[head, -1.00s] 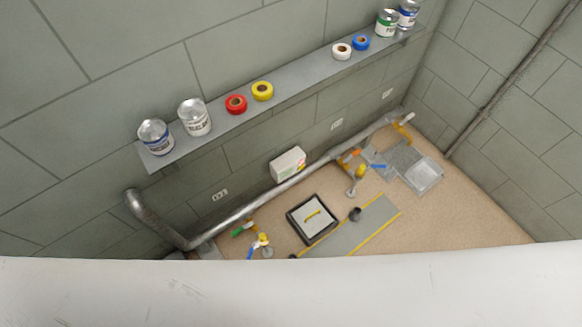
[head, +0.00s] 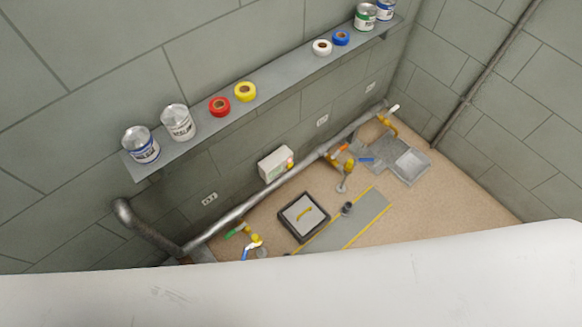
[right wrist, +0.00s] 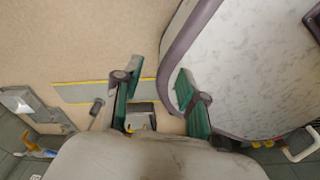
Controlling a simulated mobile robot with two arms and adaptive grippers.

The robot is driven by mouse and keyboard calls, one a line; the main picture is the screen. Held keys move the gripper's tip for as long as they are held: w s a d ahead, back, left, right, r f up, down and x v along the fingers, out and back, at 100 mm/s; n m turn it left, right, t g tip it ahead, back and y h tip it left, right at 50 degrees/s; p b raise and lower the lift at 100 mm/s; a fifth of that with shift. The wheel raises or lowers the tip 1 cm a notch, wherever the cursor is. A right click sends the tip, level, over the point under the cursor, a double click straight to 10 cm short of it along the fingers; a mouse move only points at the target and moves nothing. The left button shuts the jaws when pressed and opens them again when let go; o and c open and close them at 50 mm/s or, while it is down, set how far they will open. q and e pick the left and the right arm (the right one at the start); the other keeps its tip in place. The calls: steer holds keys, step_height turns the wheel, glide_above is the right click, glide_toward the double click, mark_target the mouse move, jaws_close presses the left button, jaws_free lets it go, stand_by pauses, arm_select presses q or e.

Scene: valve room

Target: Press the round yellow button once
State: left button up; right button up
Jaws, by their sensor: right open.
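A white control box (head: 273,166) is fixed low on the grey wall, just above the pipe, in the head view. On its right end are a small pink-red spot and a small yellow spot (head: 291,166), which looks like the yellow button. The spots are too small to make out their shape. My right gripper (right wrist: 158,72) shows in the right wrist view with its two green-padded fingers spread apart and nothing between them. The box does not show clearly in that view. My left gripper is not in view.
A long grey pipe (head: 262,195) runs along the wall below the box. Valves with coloured handles, a framed floor hatch (head: 291,229) and a grey floor strip (head: 365,215) lie in front. A shelf (head: 203,133) above holds cans and tape rolls.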

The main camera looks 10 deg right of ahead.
jaws_close()
steer(key=shift+d, duration=0.2)
stand_by(0.9)
